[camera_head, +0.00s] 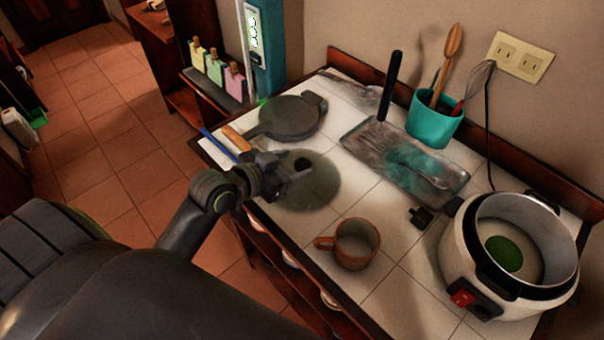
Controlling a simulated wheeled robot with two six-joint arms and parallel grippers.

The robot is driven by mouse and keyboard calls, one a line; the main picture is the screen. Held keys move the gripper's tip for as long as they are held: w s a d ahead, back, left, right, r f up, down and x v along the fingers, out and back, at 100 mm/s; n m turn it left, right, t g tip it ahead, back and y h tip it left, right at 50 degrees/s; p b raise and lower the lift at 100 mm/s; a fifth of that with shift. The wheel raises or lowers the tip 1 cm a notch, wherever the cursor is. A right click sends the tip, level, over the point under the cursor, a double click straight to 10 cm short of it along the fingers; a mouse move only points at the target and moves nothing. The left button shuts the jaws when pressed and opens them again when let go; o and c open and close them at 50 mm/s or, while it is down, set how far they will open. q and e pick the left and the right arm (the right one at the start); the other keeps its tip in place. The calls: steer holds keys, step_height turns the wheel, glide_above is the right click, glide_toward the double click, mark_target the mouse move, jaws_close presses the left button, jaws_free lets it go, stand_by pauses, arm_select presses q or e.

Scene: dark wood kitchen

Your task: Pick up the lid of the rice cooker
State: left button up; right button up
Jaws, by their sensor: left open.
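The rice cooker (455,248) is white with a black rim and a red switch. It stands open at the right of the tiled counter, with a green round patch inside its pot. A round, see-through dark lid (318,190) lies flat on the counter left of the middle, with a small black knob on top. My left gripper (295,170) is over the lid's left part, its open fingers close to the knob. I cannot tell whether they touch it. The gripper hides part of the lid's left side. My right gripper is not in view.
A brown mug (357,245) stands in front of the lid. A black pan (290,117) lies behind it, and a grey tray (395,160) to its right. A teal utensil pot (434,125) stands near the wall. The counter's front edge runs below my left arm.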

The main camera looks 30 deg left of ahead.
mark_target(302, 164)
arm_select(q)
steer(key=x, duration=0.2)
steer(key=p+x, duration=0.1)
steer(key=x, duration=0.1)
steer(key=shift+s+d, duration=0.2)
steer(key=shift+d, duration=0.15)
steer(key=shift+w+d+f, duration=0.1)
steer(key=shift+w+f, duration=0.15)
steer(key=shift+w, duration=0.3)
steer(key=shift+c, duration=0.2)
steer(key=c, duration=1.2)
jaws_close()
steer(key=shift+r, duration=0.15)
